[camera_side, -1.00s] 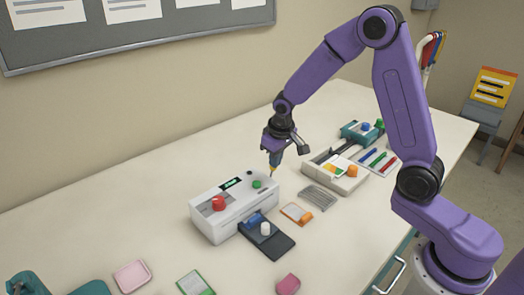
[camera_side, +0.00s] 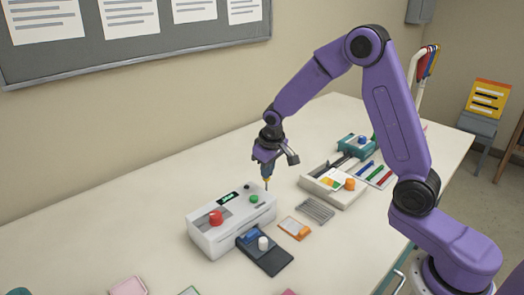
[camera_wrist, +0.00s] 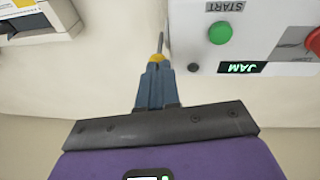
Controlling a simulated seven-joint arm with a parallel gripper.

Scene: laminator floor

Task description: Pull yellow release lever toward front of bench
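The white laminator (camera_side: 222,236) sits on the bench, with a red knob (camera_side: 216,218), a green START button (camera_side: 253,199) and a lit display reading JAM in the wrist view (camera_wrist: 243,67). My gripper (camera_side: 266,177) hangs by the laminator's right rear corner. In the wrist view its blue fingers (camera_wrist: 155,88) are together, with no gap visible. A yellow band (camera_wrist: 156,58) and a thin metal rod (camera_wrist: 161,42) extend from their tip, just beside the laminator's end. I cannot tell whether these belong to the gripper or touch anything. No separate yellow lever is distinguishable on the laminator.
A dark tray (camera_side: 265,258) with a white knob stands in front of the laminator. The bench behind the laminator is clear.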

